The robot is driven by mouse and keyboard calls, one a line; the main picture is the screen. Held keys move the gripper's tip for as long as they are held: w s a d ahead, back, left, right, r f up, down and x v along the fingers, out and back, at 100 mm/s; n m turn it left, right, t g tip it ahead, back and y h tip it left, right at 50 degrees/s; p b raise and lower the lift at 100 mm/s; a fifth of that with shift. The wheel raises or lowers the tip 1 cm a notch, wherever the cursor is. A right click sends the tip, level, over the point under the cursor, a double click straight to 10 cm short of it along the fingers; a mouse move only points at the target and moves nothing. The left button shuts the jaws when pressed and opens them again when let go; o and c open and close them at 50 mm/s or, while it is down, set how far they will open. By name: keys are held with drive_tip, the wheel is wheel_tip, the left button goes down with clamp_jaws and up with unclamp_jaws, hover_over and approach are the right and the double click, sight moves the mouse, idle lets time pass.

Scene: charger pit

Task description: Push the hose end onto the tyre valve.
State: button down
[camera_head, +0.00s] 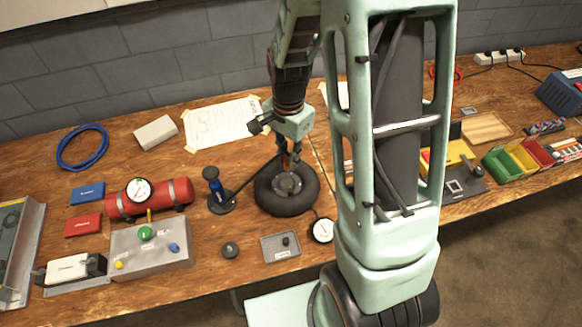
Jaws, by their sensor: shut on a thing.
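The black tyre (287,209) lies flat on the wooden bench around a grey hub (288,183). My gripper (288,158) points down above the hub and is shut on the hose end (287,162), a small orange-brown piece between the fingers. A black hose (254,176) slants from near the blue hand pump (214,187), left of the tyre, up towards my gripper. The tyre valve is too small and too covered by the fingers to make out. I cannot tell whether the hose end touches it.
A round gauge (322,230) and a grey tray (281,246) lie in front of the tyre. A red tank (150,198) stands left of the pump. A paper sheet (222,122) lies behind. My arm hides the bench right of the tyre.

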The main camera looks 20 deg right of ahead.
drive_tip(key=m, duration=0.1)
drive_tip(key=s+f+m, duration=0.1)
drive_tip(key=m, duration=0.2)
drive_tip(key=shift+s+f+m+b, duration=0.25)
drive_tip(key=shift+f+m+b, duration=0.05)
drive_tip(key=shift+f+b, duration=1.9)
drive_tip(key=shift+f, duration=0.4)
drive_tip(key=shift+f+b, duration=1.05)
drive_tip(key=shift+f, duration=0.35)
drive_tip(key=c, duration=1.8)
unclamp_jaws()
drive_tip(key=shift+o, duration=0.2)
drive_tip(key=shift+r, duration=0.1)
wheel_tip(320, 180, up, 12)
drive_tip(key=shift+d, duration=0.1)
